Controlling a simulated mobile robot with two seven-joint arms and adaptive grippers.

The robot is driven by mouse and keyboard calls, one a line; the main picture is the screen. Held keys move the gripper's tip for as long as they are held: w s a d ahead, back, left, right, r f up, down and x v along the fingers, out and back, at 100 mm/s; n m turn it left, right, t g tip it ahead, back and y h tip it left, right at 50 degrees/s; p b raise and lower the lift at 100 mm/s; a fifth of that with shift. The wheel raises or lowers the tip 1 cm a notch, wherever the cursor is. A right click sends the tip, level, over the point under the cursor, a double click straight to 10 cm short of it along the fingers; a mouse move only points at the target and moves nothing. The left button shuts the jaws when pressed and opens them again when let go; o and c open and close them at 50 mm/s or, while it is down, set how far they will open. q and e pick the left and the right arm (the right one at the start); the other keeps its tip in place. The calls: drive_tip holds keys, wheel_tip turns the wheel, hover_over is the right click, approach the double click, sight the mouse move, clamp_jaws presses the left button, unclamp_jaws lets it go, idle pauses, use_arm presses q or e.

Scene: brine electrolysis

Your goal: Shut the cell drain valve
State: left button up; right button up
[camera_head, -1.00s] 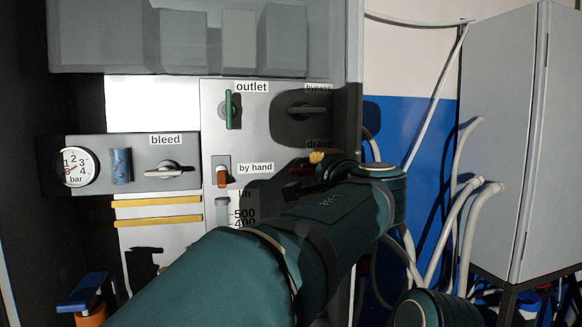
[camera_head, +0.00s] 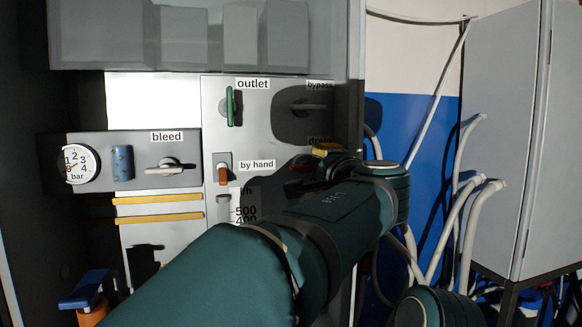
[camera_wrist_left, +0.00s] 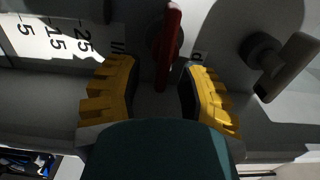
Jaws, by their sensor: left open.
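The drain valve's red handle (camera_wrist_left: 168,45) shows in the left wrist view, pointing down the picture between my finger pads. Its dark round hub is behind it. My left gripper (camera_wrist_left: 160,78) is open, with one yellow finger on each side of the handle and a gap on both sides. In the head view my left arm and gripper (camera_head: 327,150) cover most of the drain valve. My right gripper is not in view.
The grey bypass handle (camera_wrist_left: 290,70) is close beside the right finger in the left wrist view. On the panel are the green outlet handle (camera_head: 230,106), the orange "by hand" handle (camera_head: 223,175) and the bleed handle (camera_head: 172,168). A grey cabinet (camera_head: 500,140) with pale hoses stands at right.

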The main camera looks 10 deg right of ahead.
use_arm(q)
drive_tip(key=s, duration=1.1)
drive_tip(key=shift+s+d, duration=0.15)
drive_tip(key=shift+s, duration=0.2)
